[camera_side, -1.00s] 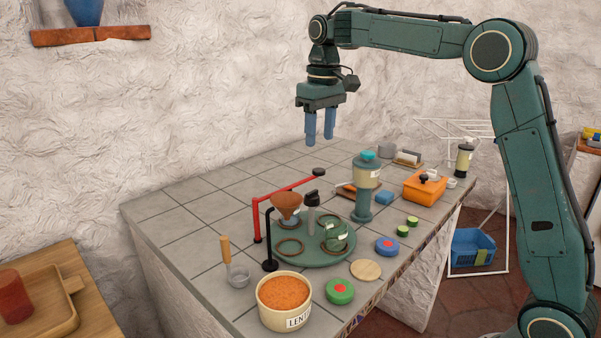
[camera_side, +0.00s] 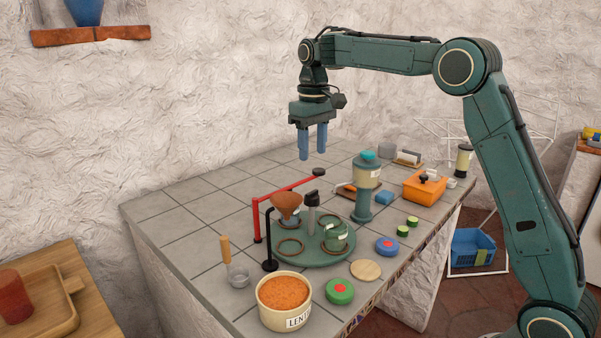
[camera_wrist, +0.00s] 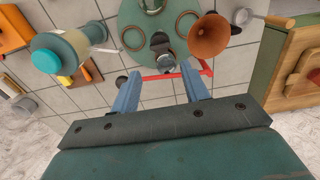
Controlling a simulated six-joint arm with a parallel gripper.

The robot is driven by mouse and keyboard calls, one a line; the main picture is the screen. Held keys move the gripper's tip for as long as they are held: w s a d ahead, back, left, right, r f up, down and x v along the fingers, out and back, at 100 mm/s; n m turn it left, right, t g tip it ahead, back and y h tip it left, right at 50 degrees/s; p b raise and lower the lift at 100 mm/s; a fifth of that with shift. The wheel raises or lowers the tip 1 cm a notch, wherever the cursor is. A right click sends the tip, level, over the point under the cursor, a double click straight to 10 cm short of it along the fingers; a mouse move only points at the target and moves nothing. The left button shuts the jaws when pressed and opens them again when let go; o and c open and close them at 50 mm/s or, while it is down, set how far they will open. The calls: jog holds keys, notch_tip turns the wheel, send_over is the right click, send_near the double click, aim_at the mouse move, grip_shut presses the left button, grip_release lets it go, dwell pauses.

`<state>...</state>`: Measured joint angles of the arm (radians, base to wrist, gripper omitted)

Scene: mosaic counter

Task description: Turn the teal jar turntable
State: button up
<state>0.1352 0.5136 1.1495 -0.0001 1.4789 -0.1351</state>
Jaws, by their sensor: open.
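The teal turntable (camera_side: 322,256) lies flat on the tiled counter, with brown rings on it and a dark-topped post (camera_side: 312,212) at its middle. A teal-green glass jar (camera_side: 336,237) with a pale label stands on its right side. A brown funnel (camera_side: 286,205) is above its left part. My gripper (camera_side: 312,150) is open and empty, fingers down, above the counter behind the turntable. In the wrist view the turntable (camera_wrist: 171,46) shows at the top, beyond my fingers (camera_wrist: 161,82). The funnel (camera_wrist: 208,38) partly covers it there.
A red bar (camera_side: 284,190) and a black stand (camera_side: 269,240) edge the turntable's left. A lentil tub (camera_side: 284,300) and ladle stand in front. A teal dispenser (camera_side: 363,190), orange box (camera_side: 424,190) and several lids lie right. The back-left tiles are clear.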

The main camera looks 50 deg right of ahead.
aim_at(312, 192)
notch_tip(312, 192, down, 11)
jog(key=shift+f, duration=0.2)
dwell(0.4)
jog(key=shift+c, duration=0.4)
grip_shut()
